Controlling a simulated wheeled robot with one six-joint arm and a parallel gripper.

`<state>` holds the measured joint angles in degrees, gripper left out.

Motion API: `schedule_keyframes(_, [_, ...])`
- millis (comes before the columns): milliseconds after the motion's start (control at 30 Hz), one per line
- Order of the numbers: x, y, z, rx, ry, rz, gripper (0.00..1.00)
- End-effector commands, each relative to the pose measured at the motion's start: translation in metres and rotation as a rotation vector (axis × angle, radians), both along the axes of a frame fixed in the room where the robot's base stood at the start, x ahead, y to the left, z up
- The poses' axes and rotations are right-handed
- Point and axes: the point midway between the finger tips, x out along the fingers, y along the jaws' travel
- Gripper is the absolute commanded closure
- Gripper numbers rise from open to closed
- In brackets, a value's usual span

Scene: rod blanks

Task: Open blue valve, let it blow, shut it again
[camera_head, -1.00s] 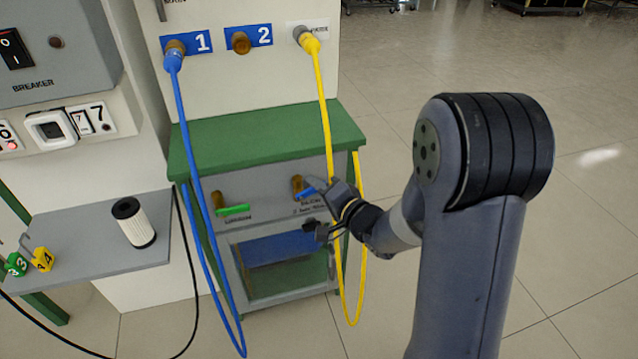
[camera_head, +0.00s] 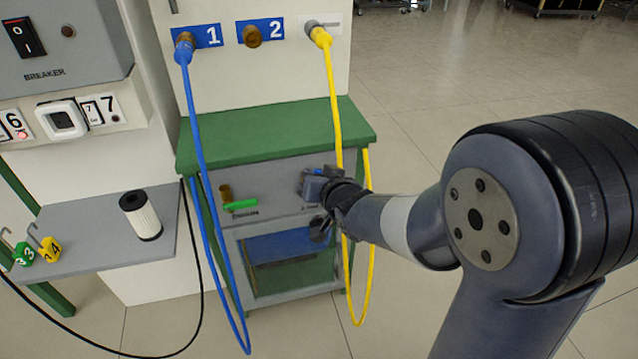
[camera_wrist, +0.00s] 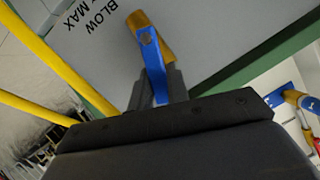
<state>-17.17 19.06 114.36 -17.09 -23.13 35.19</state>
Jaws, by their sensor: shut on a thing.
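The blue valve has a brass body (camera_wrist: 148,32) and a flat blue lever (camera_wrist: 154,68), seen in the wrist view beside lettering that reads BLOW and MAX. The lever runs from the brass body down between my fingers. My gripper (camera_wrist: 156,92) is shut on the lever. In the head view my gripper (camera_head: 314,186) is at the right of the grey cabinet front and hides most of the blue valve. I cannot tell whether the valve is open or shut.
A green-handled valve (camera_head: 240,205) sits left of my gripper on the cabinet front. The yellow hose (camera_head: 333,95) hangs close by my gripper. The blue hose (camera_head: 190,115) hangs further left. The green top (camera_head: 270,135) is clear. A white filter (camera_head: 141,215) stands on the grey shelf.

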Motion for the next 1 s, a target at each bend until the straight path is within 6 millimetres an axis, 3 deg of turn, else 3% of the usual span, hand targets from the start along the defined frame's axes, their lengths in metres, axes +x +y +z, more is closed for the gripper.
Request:
schedule_keyframes(500, [-0.003, 0.012, 0.005, -0.246, -0.069, 0.001, 1.00])
schedule_keyframes(1000, [-0.004, 0.016, 0.004, -0.353, -0.103, 0.001, 1.00])
